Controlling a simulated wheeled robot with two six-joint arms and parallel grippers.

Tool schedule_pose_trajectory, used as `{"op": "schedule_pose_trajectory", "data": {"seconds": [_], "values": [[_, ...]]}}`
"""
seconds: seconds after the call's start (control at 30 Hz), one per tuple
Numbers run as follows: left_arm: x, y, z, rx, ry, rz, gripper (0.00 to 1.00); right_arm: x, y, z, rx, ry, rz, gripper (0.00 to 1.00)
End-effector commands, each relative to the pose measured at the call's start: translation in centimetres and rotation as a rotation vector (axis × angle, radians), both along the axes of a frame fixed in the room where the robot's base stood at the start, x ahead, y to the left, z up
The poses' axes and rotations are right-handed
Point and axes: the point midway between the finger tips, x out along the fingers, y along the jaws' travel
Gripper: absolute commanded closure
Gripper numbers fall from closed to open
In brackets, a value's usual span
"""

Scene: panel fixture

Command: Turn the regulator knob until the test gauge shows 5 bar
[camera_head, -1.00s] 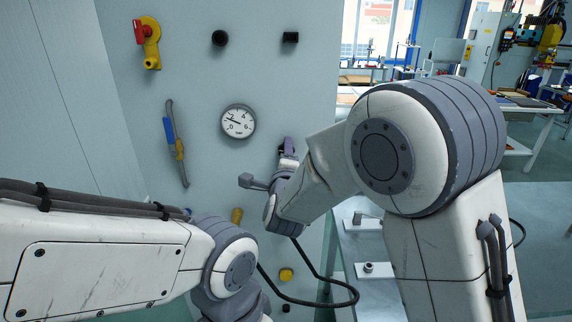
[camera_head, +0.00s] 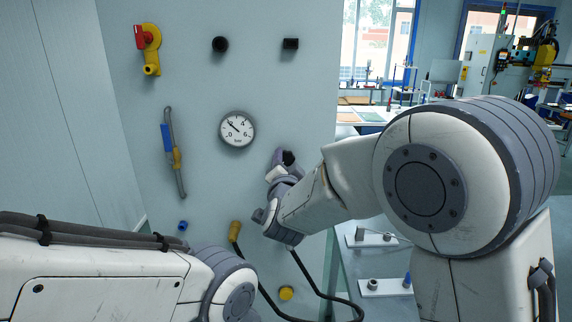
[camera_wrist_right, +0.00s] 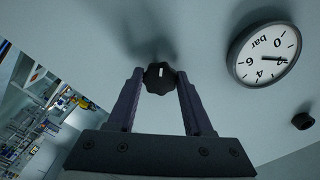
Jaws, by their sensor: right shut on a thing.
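The black regulator knob (camera_wrist_right: 159,77) has a white mark and sits on the pale panel. The right gripper (camera_wrist_right: 158,80) is shut on it, one finger on each side. In the head view, the right gripper (camera_head: 283,163) and the knob (camera_head: 289,157) are below and right of the gauge, partly covered by my wrist. The round white test gauge (camera_head: 237,129) has its needle at about 2 bar. The gauge also shows upside down in the right wrist view (camera_wrist_right: 263,55). My left arm enters at lower left, its gripper out of view.
A yellow valve with a red handle (camera_head: 148,45) and two black fittings (camera_head: 220,44) are high on the panel. A blue-handled pipe valve (camera_head: 173,150) is left of the gauge. A black hose (camera_head: 312,282) hangs below my right wrist. A bench (camera_head: 375,260) stands at right.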

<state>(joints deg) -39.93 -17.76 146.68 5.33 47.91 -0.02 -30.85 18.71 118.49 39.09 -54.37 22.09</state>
Motion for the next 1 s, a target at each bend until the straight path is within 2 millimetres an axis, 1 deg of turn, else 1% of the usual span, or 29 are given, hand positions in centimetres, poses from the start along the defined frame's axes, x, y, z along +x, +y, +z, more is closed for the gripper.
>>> {"op": "schedule_pose_trajectory", "data": {"seconds": [0.47, 1.0], "values": [[0.0, 0.0, 0.6, 0.000, 0.000, 0.000, 0.50, 0.0, -0.1, -0.2, -0.456, 0.006, 0.001, 1.00], [0.0, 0.0, 2.4, 0.000, 0.000, 0.000, 0.50, 0.0, -0.2, -0.2, -0.970, 0.008, 0.002, 1.00]]}}
